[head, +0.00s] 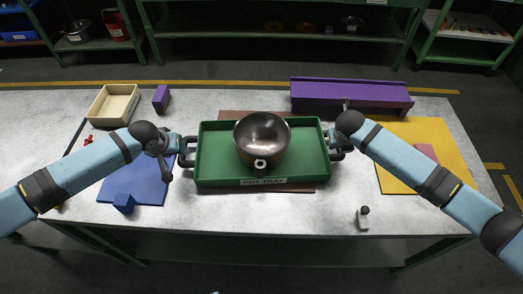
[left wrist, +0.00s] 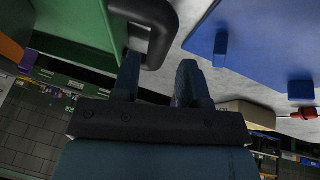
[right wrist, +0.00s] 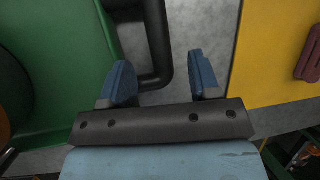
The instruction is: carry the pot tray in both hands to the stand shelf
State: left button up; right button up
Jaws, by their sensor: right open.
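The green pot tray (head: 210,172), with a label on its front edge and black handles at both ends, sits on the table with a dark metal pot (head: 262,138) in it. My left gripper (head: 177,146) is at the tray's left handle; in the left wrist view its fingers (left wrist: 160,80) are apart, close to the black handle (left wrist: 160,35). My right gripper (head: 338,142) is at the right handle; its fingers (right wrist: 162,82) are spread, with the handle bar (right wrist: 158,40) between them. Neither gripper is closed on a handle. A purple shelf-like stand (head: 350,92) is at the back right.
A brown board (head: 250,114) lies under the tray. A blue mat (head: 150,190) with a blue block (head: 124,203) is left, a yellow mat (head: 430,135) right. A cream bin (head: 114,104) and a purple block (head: 161,98) stand back left. Green shelving (head: 280,35) is behind the table.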

pick_arm(q)
jog(key=shift+x, duration=2.75)
pick_arm(e)
jog(key=shift+x, duration=2.75)
pick_arm(q)
jog(key=c, duration=0.7)
pick_arm(e)
jog(key=c, duration=0.7)
pick_arm(q)
grip_shut()
pick_arm(e)
grip_shut()
pick_arm(q)
jog(key=shift+w, duration=0.1)
pick_arm(e)
jog(key=shift+w+r, duration=0.1)
